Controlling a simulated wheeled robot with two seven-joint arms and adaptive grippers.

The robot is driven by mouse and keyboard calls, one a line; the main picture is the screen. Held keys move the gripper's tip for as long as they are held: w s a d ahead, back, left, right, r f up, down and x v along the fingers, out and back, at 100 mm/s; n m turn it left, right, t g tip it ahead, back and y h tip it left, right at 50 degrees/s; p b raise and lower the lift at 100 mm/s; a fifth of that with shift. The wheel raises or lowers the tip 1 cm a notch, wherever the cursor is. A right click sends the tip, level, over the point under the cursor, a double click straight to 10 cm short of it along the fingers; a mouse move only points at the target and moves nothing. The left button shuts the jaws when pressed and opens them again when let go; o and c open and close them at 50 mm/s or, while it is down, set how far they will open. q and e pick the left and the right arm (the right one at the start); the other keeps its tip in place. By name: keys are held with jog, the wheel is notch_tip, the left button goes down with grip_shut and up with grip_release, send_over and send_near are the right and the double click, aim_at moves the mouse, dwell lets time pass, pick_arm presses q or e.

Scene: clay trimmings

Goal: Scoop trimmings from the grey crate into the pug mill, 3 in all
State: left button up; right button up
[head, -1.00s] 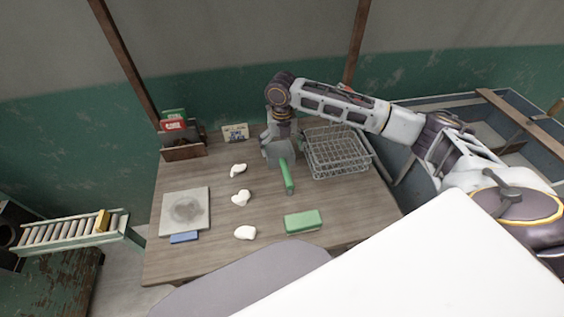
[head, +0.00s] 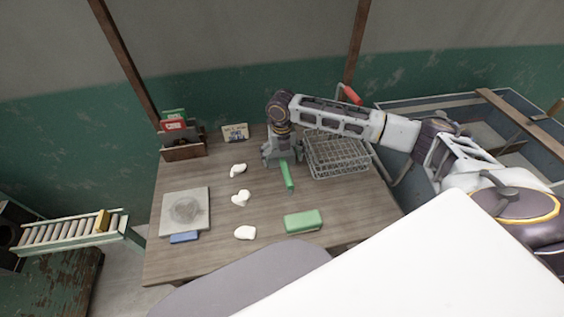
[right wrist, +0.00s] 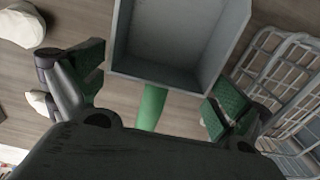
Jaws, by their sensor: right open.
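A scoop with a grey box-shaped pan (right wrist: 180,80) and a green handle (head: 287,176) lies on the table. My right gripper (head: 283,160) is low over its pan end, which it mostly hides in the head view. In the right wrist view the fingers (right wrist: 156,92) are spread on either side of the handle with gaps, and the pan looks empty. A large blue-grey bin (head: 392,104), possibly the grey crate, stands at the right, partly behind my arm; no trimmings are discernible in it. I cannot identify the pug mill. My left gripper is not in view.
A wire basket (head: 343,172) stands just right of the gripper. White lumps (head: 240,198), a green block (head: 303,221) and a grey slab (head: 170,211) with a blue block (head: 184,237) lie on the table. A roller conveyor (head: 70,231) is at left.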

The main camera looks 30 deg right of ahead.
jog(key=c, duration=0.9)
jog(key=shift+r, duration=0.55)
notch_tip(320, 180, up, 9)
jog(key=shift+f, duration=0.15)
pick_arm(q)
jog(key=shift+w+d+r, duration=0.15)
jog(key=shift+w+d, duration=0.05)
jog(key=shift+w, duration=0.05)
